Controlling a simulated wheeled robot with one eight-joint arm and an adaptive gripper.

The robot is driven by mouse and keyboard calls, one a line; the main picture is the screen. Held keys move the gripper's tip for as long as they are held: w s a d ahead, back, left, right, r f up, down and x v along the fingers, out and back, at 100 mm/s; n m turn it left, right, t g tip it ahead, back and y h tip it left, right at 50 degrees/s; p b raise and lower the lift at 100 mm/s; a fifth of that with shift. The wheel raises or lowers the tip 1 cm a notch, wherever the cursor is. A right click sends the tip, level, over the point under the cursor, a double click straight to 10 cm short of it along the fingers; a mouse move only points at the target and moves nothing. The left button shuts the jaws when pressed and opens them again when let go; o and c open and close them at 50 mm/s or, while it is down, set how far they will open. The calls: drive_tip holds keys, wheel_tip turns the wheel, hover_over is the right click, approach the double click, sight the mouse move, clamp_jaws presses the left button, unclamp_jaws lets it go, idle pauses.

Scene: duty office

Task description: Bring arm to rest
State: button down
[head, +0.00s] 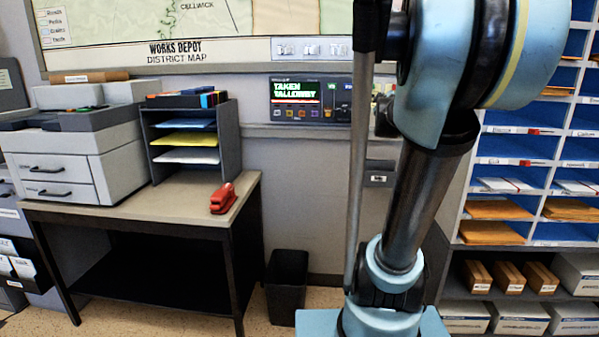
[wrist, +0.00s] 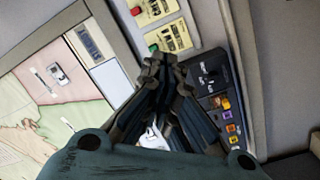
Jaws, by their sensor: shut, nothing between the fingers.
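My gripper (wrist: 163,66) shows in the wrist view with its dark fingers drawn together at the tips. Nothing is held between them. A small white shape shows through the gap lower between the finger links; I cannot tell what it is. The gripper is in front of the wall, between the map board (wrist: 62,75) and the wall panel with coloured buttons (wrist: 228,115). In the head view my arm (head: 412,200) stands raised on the right of centre, and the gripper is not clearly seen behind it.
The display panel (head: 310,101) is on the wall under the district map (head: 200,22). A table (head: 120,208) at left bears a printer (head: 75,150), a paper sorter (head: 190,140) and a red stapler (head: 222,199). A bin (head: 287,287) stands on the floor. Pigeonhole shelves (head: 515,162) are at right.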

drive_tip(key=s+f+m+g+h, duration=0.2)
drive_tip(key=s+f+m+g, duration=0.3)
drive_tip(key=s+f, duration=0.45)
drive_tip(key=s+a+f+m+g+y, duration=0.1)
drive_tip(key=s+a+f+g, duration=0.2)
drive_tip(key=s+f, duration=0.5)
drive_tip(key=s+a+f+m+g+y, duration=0.1)
drive_tip(key=s+a+f+g, duration=0.3)
drive_tip(key=s+f, duration=0.5)
drive_tip(key=s+a+f+m+g+y, duration=0.1)
drive_tip(key=s+a+f+g+y, duration=0.2)
drive_tip(key=s+f, duration=0.5)
drive_tip(key=shift+s+a+f+g, duration=0.25)
drive_tip(key=shift+a+f+g, duration=0.05)
drive_tip(key=shift+a+f, duration=0.4)
drive_tip(key=shift+w+f, duration=0.15)
drive_tip(key=shift+w, duration=0.3)
